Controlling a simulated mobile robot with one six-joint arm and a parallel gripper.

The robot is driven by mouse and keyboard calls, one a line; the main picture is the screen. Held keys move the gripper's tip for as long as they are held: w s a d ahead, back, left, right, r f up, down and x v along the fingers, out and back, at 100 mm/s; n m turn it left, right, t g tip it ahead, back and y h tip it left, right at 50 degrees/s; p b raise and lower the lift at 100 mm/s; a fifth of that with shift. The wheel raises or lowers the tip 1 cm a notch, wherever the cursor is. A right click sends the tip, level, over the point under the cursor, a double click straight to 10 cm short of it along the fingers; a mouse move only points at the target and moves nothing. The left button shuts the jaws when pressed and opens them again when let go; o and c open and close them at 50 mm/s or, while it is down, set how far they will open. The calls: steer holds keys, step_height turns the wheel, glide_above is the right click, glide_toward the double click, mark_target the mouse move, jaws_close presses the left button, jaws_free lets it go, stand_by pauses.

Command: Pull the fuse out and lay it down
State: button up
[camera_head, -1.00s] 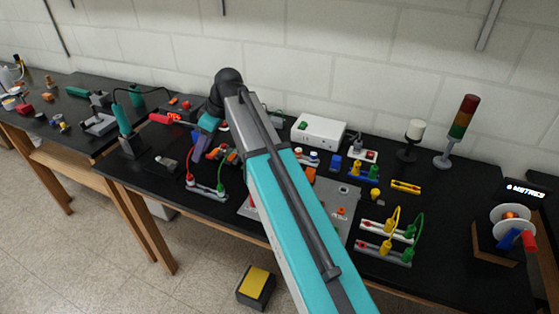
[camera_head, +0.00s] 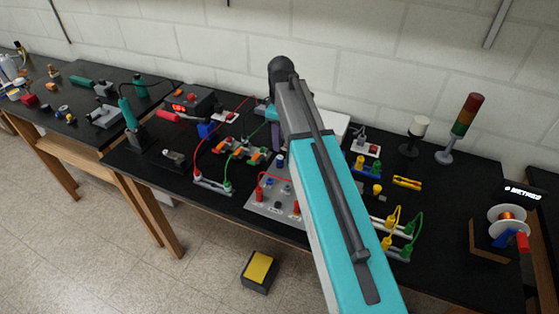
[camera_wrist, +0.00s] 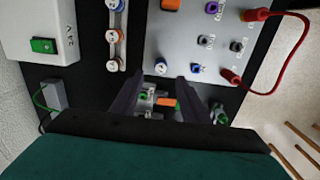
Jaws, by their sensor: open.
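My gripper (camera_wrist: 158,84) is open in the wrist view, its two dark fingers apart and pointing at the bench. Between and below them is a small pale part with a green spot and an orange lever (camera_wrist: 166,102). I cannot tell whether a finger touches it. I cannot identify the fuse with certainty. A pale strip (camera_wrist: 123,50) with round white caps, ringed orange or blue, stands just beyond the left finger. In the head view my arm hides most of my gripper.
A grey panel (camera_wrist: 183,45) with sockets and a red lead (camera_wrist: 303,40) lies to the right in the wrist view. A white box (camera_wrist: 20,30) with a green switch is at left. In the head view, red and green leads (camera_head: 197,160) loop near orange-levered parts (camera_head: 256,155).

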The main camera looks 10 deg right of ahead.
mark_target(280, 157)
steer(key=shift+a+f, duration=0.1)
steer(key=shift+f+b, duration=1.75)
steer(key=shift+f, duration=0.7)
steer(key=shift+f+b, duration=0.6)
steer(key=shift+f, duration=1.35)
steer(key=shift+p, duration=0.35)
jaws_close()
steer(key=shift+r, duration=0.2)
steer(key=shift+r+p, duration=0.35)
steer(key=shift+p, duration=0.05)
